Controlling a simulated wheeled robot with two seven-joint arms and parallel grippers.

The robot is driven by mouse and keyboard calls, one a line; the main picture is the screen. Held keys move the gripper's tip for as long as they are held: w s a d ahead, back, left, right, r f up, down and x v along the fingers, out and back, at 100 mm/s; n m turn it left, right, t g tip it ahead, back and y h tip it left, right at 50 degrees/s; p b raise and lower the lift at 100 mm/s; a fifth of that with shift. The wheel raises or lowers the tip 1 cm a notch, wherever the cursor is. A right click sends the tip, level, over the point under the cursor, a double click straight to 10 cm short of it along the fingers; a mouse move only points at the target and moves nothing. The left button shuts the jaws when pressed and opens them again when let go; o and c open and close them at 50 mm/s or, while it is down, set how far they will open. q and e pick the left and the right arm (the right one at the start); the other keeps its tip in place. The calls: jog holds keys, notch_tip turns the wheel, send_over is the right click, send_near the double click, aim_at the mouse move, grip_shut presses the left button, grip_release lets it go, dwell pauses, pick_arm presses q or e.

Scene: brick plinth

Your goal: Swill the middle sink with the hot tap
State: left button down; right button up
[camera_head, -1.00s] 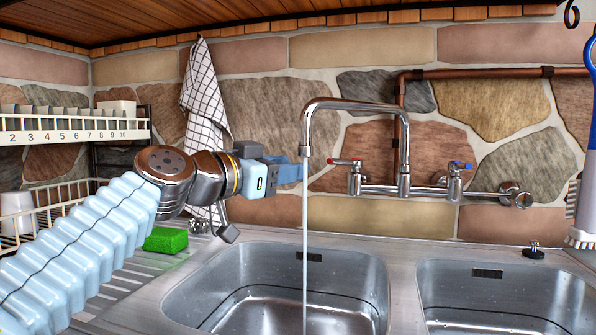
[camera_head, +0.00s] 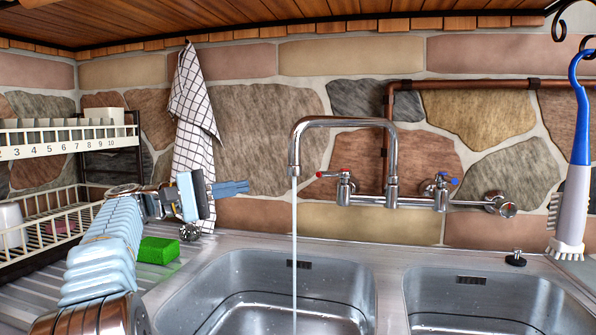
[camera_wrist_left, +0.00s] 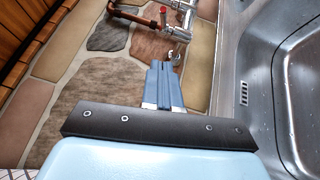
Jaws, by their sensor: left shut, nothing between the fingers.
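The chrome mixer tap (camera_head: 340,121) is on the stone wall, its spout over the left visible basin (camera_head: 190,300). A stream of water (camera_head: 295,250) falls from it into that basin. The hot tap's red-marked lever (camera_head: 329,174) points left; the blue-marked cold lever (camera_head: 447,180) is to the right. A second basin (camera_head: 395,290) shows on the right; I cannot tell which counts as middle. My left gripper (camera_head: 232,188) is shut and empty, left of the red lever and apart from it. Its blue fingers also show in the left wrist view (camera_wrist_left: 163,85). My right gripper is out of view.
A green sponge (camera_head: 158,250) lies on the drainer beside the left basin. A checked towel (camera_head: 192,120) hangs behind my gripper. A dish rack (camera_head: 60,138) stands at left. A blue-and-white brush (camera_head: 575,170) hangs at right. A black plug (camera_head: 515,259) sits behind the right basin.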

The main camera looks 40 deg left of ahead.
aim_at(317, 176)
pick_arm(q)
jog(key=s+d+b+x, duration=0.1)
jog(key=d+x, duration=0.1)
jog(key=x, duration=1)
jog(key=shift+d+r, duration=0.25)
jog(key=shift+d, duration=0.15)
jog(key=shift+s+b, duration=0.1)
jog(key=shift+b, duration=0.2)
jog(key=shift+s+d+n+t+y+b, duration=0.15)
jog(key=shift+d+n+t+y+b, duration=0.3)
jog(key=shift+y+b, duration=0.2)
